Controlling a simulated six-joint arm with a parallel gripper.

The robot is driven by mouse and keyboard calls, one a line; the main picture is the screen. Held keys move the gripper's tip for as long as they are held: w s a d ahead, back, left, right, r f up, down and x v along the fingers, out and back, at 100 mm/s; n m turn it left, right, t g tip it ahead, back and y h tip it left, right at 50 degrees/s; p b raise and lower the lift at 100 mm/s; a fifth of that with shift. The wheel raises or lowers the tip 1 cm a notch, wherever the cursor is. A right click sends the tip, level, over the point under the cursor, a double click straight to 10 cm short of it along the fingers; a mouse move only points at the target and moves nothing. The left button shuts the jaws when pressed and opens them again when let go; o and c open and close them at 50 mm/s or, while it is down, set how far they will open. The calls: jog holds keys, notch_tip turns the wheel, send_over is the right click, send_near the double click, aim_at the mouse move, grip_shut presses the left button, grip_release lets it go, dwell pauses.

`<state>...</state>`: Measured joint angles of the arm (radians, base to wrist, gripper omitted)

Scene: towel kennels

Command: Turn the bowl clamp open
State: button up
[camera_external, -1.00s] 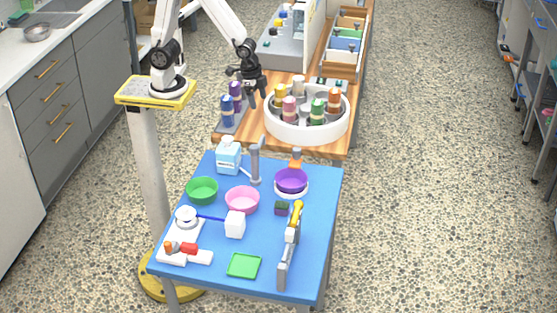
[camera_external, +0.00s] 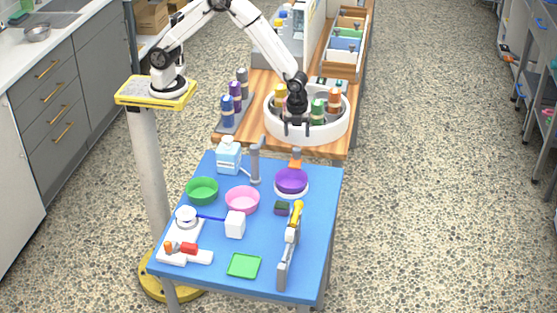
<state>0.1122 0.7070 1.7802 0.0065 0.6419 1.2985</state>
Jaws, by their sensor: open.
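A purple bowl (camera_external: 291,178) sits in a white ring-shaped base (camera_external: 304,189) at the back right of the blue table. An orange part with a grey top (camera_external: 296,160) stands just behind the bowl; it looks like the bowl clamp, but its exact setting is too small to tell. My gripper (camera_external: 297,131) points down, open and empty, in front of the white round tray's near wall in the picture. It is apart from the orange part and appears above and behind it.
The white round tray (camera_external: 335,129) holds several coloured bottles. A grey post (camera_external: 255,163) and a blue-white jug (camera_external: 228,156) stand left of the bowl. Pink (camera_external: 242,201) and green (camera_external: 202,190) bowls, a white cube (camera_external: 235,225) and a grey-yellow tool (camera_external: 289,250) occupy the table.

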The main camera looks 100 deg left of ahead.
aim_at(297, 149)
jog(key=shift+f, duration=3.85)
jog(key=shift+c, duration=0.2)
grip_shut()
